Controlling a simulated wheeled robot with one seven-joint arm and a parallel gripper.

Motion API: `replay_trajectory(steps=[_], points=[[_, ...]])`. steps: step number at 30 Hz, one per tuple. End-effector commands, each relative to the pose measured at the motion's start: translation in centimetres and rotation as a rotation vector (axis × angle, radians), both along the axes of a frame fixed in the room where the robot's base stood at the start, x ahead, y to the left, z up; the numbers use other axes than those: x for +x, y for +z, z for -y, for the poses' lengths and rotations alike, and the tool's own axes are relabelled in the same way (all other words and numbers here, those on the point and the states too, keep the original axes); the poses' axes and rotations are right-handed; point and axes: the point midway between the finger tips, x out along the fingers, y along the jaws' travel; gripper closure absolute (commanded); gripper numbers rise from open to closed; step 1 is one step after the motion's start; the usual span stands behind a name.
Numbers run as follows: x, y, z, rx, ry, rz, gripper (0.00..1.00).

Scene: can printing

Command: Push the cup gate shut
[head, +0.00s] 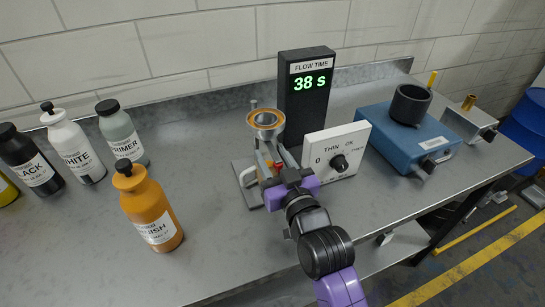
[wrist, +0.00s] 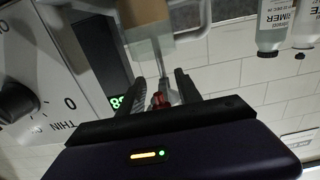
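The flow cup (head: 265,123) is a metal cup with an orange rim or contents, held on a small stand on the bench. A red knob (head: 277,168) shows below the cup, beside my gripper (head: 281,174). In the wrist view the red knob (wrist: 160,99) sits on a metal lever between the two dark fingers of my gripper (wrist: 152,78). The fingers are apart, and I see gaps beside the knob. The gate itself is largely hidden by my gripper and the stand, so its position cannot be told.
A black timer (head: 307,85) reads 38 s behind the cup. A white THIN/OK dial box (head: 336,150) stands close on the right. An orange bottle (head: 151,210) and several other bottles stand left. A blue device (head: 408,138) is farther right. The bench's front left is clear.

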Motion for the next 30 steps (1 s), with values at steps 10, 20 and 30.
replay_trajectory(steps=[10, 20, 30], points=[[-1.0, -0.1, 0.3, 0.0, 0.0, 0.0, 0.59], [-5.9, -0.2, 1.9, 0.0, 0.0, -0.001, 0.59], [-7.4, 0.0, 2.4, 0.0, 0.0, 0.0, 0.59]])
